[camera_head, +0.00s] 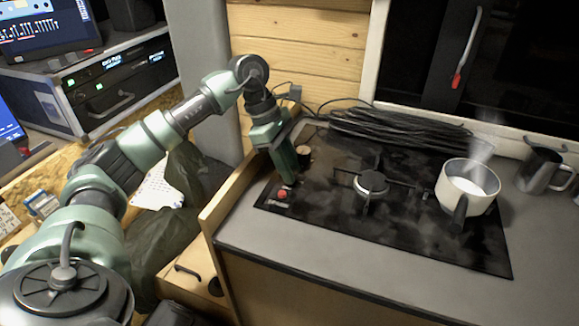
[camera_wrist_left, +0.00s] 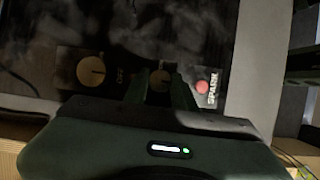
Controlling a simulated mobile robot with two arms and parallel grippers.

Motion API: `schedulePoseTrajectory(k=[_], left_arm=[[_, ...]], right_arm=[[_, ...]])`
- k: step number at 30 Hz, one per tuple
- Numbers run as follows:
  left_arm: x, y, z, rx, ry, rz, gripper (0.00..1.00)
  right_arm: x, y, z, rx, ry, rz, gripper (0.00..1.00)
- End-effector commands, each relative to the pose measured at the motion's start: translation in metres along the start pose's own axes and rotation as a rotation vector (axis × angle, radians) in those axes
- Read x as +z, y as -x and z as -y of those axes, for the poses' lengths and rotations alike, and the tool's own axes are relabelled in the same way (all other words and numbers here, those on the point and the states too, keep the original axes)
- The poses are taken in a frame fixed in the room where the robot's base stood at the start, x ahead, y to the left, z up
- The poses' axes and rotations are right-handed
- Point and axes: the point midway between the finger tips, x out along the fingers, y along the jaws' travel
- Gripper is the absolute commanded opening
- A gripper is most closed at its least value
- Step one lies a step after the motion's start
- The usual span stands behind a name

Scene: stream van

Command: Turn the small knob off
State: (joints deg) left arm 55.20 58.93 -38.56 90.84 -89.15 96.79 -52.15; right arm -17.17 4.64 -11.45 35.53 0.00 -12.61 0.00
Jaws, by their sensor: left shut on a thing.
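My left gripper (camera_head: 289,178) points down at the left edge of the black stove top (camera_head: 330,218). In the left wrist view, its two fingers (camera_wrist_left: 160,92) are on either side of the small round brass knob (camera_wrist_left: 160,77), shut on it. The gripper hides the small knob in the head view. A larger brass knob (camera_wrist_left: 90,72) with a dark pointer line sits to the left in the wrist view, with the letters OFF between the knobs. It also shows behind the gripper in the head view (camera_head: 303,154).
A red button (camera_head: 282,194) is close to the gripper. A burner (camera_head: 371,184) stands on the stove, and a steaming white pot (camera_head: 467,187) is to its right. Black cable (camera_head: 395,131) lies along the back. A metal mug (camera_head: 541,170) stands at far right.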

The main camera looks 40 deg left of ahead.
Motion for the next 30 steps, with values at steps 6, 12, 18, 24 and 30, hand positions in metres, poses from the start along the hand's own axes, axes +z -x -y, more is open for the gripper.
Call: schedulePoseTrajectory(k=[6,12,18,24,30], left_arm=[[0.000,0.002,-0.001,0.005,-0.001,0.001,0.00],[0.000,0.001,-0.001,0.004,0.000,0.000,0.47],[0.000,0.001,0.000,0.002,0.000,0.000,0.47],[0.000,0.021,-0.002,0.007,0.001,0.001,0.47],[0.000,0.056,-0.001,0.007,0.001,0.001,0.47]], right_arm=[[0.000,0.000,0.000,0.000,0.000,0.000,0.29],[0.000,0.000,0.000,0.000,0.000,0.000,0.29],[0.000,0.000,0.000,0.000,0.000,0.000,0.29],[0.001,-0.002,0.001,-0.001,0.000,0.000,0.29],[0.001,-0.005,0.001,-0.001,0.000,0.000,0.29]])
